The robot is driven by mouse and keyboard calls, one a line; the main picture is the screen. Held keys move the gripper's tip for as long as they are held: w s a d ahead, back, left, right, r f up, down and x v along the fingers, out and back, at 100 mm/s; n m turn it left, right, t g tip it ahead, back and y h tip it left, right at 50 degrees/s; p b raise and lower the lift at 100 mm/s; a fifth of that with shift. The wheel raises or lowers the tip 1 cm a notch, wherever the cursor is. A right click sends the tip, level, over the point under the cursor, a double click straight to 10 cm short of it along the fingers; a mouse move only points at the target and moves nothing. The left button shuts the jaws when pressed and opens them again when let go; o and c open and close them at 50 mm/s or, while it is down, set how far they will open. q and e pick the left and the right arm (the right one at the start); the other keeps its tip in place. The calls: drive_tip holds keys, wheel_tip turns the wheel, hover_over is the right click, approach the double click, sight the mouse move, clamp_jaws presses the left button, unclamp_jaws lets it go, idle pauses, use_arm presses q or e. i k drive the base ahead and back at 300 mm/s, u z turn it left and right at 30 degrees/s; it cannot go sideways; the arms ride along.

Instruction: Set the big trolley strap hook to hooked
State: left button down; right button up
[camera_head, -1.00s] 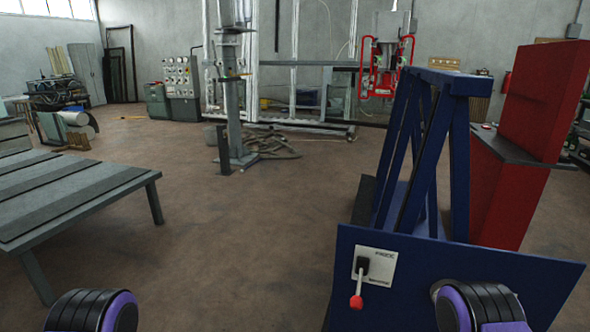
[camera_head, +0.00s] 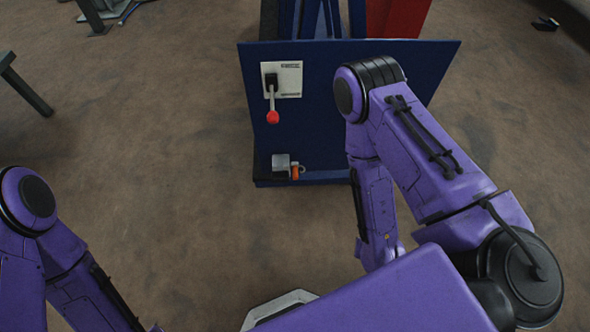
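The big blue trolley (camera_head: 310,140) stands ahead at the top centre, its dark blue panel facing me. On the panel is a white plate with a lever (camera_head: 272,100) that ends in a red knob and hangs down. Low on the panel is a small grey block with an orange part (camera_head: 287,167); I cannot tell whether this is the strap hook or what state it is in. My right arm stands raised in front of the panel's right part, and its forearm runs down. My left arm is at the lower left. Neither gripper shows.
A red part (camera_head: 398,18) shows behind the trolley at the top. A grey table leg (camera_head: 28,88) stands at the left edge. The brown floor is clear left of the trolley and in front of it. A small dark object (camera_head: 545,24) lies at the far right.

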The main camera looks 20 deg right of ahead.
sight(295, 165)
drive_tip(key=z, duration=0.05)
drive_tip(key=k, duration=0.95)
drive_tip(key=u, duration=0.55)
drive_tip(key=i, duration=0.4)
drive_tip(key=z, duration=0.1)
